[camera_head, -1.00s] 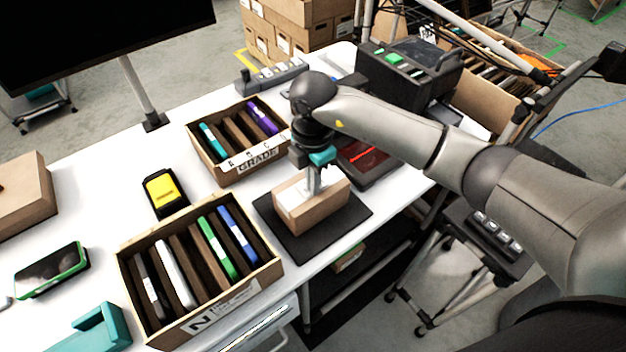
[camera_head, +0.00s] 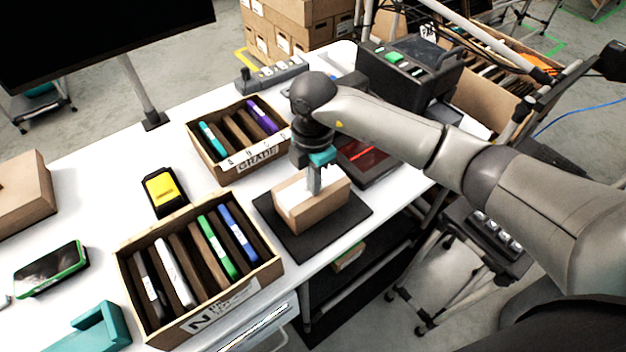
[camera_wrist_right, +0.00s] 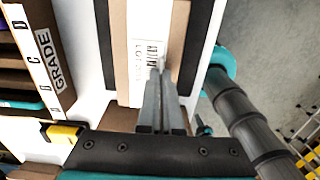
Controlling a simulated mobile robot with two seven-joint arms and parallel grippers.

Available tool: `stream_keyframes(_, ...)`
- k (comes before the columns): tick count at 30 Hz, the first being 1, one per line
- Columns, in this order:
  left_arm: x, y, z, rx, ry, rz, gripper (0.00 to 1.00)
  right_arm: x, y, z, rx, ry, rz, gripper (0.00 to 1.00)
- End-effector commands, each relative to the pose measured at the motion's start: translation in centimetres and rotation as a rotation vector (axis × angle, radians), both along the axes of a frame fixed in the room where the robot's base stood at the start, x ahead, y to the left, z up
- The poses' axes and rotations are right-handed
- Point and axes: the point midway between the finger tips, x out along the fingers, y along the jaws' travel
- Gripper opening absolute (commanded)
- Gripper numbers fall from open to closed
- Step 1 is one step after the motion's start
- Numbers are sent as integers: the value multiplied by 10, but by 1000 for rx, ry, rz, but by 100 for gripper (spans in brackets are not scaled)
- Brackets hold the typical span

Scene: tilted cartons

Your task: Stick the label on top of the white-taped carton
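The white-taped carton (camera_head: 322,212) is a small brown box with a white strip along its top. It sits tilted across the black mat (camera_head: 350,224) near the table's front edge. In the right wrist view, the carton (camera_wrist_right: 119,50) shows a white label (camera_wrist_right: 140,62) with black print flat on or just over the white strip. My right gripper (camera_head: 313,191) points down at the carton's top. Its fingers (camera_wrist_right: 160,68) are together, with the tips at the label. I cannot tell whether they pinch its edge. My left gripper is out of view.
A carton marked GRADE (camera_head: 258,163) stands behind and left of the mat. A larger open carton (camera_head: 262,281) of upright cases stands at front left. A dark device with a red light (camera_head: 366,156) and a printer-like machine (camera_head: 410,75) stand at the back right.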

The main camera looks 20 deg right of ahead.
Motion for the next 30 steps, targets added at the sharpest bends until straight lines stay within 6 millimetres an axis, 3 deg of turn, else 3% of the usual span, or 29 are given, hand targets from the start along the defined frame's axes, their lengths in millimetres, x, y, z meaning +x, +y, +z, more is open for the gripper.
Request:
stream_keyframes(3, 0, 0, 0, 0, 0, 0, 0, -1, 0, -1, -1, 2, 0, 0)
stream_keyframes(13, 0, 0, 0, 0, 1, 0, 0, 0, 0, -1, 0, 1, 0, 37)
stream_keyframes(23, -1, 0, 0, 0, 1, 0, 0, 0, 0, 5, 0, 0, 0, 37)
stream_keyframes(30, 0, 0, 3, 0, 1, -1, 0, 1, 0, 47, 1, -6, 1, 37)
